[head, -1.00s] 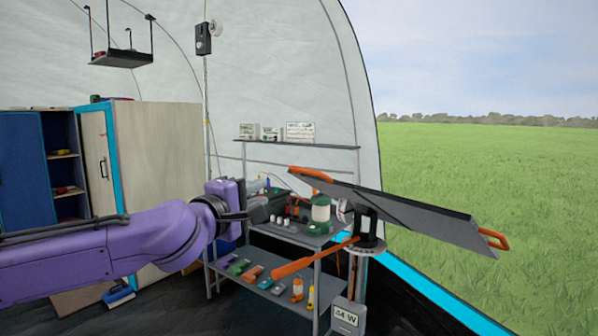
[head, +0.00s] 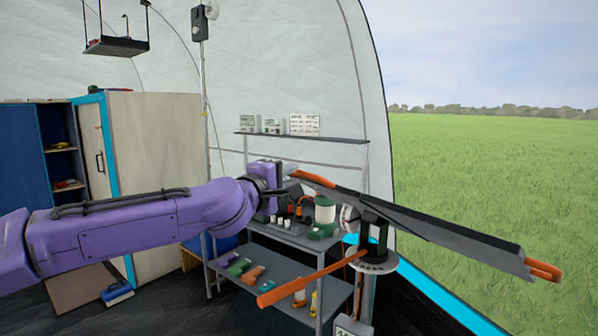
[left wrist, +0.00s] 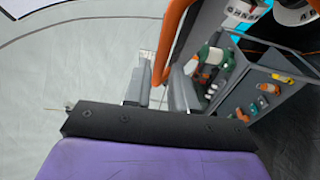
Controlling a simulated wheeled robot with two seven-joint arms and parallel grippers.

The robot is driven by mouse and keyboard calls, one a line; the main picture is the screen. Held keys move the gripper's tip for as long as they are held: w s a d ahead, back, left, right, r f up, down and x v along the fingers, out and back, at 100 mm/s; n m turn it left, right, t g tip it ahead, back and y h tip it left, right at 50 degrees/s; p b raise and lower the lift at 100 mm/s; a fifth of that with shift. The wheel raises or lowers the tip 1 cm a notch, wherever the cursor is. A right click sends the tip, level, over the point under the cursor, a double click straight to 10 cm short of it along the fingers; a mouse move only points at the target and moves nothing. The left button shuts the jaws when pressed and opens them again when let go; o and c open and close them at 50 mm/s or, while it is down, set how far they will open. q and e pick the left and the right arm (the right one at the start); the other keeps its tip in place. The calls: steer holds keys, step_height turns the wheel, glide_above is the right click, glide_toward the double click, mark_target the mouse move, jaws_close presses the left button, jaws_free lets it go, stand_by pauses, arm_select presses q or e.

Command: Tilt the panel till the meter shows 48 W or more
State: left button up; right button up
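The solar panel (head: 430,228) shows nearly edge-on in the head view, sloping down to the right on its post mount. Orange handles show at its upper left end (head: 313,179) and lower right end (head: 543,270). My left gripper (head: 286,190) is at the upper left handle. In the left wrist view, the orange handle (left wrist: 168,50) runs between the two spread fingers (left wrist: 162,82), with a gap beside it; contact cannot be told. The meter (head: 346,328) is cut off at the bottom edge, so its reading cannot be read. My right gripper is out of view.
An orange lever (head: 310,280) sticks out left from the mount. A wooden cabinet (head: 155,160) stands at the left. Open grass lies beyond the tent opening.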

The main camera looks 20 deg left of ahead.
mark_target(296, 174)
arm_select(q)
steer(key=x, duration=0.3)
steer(key=shift+w+f, duration=0.1)
steer(key=shift+w, duration=0.1)
steer(key=shift+w+d, duration=0.15)
steer(key=shift+w, duration=0.1)
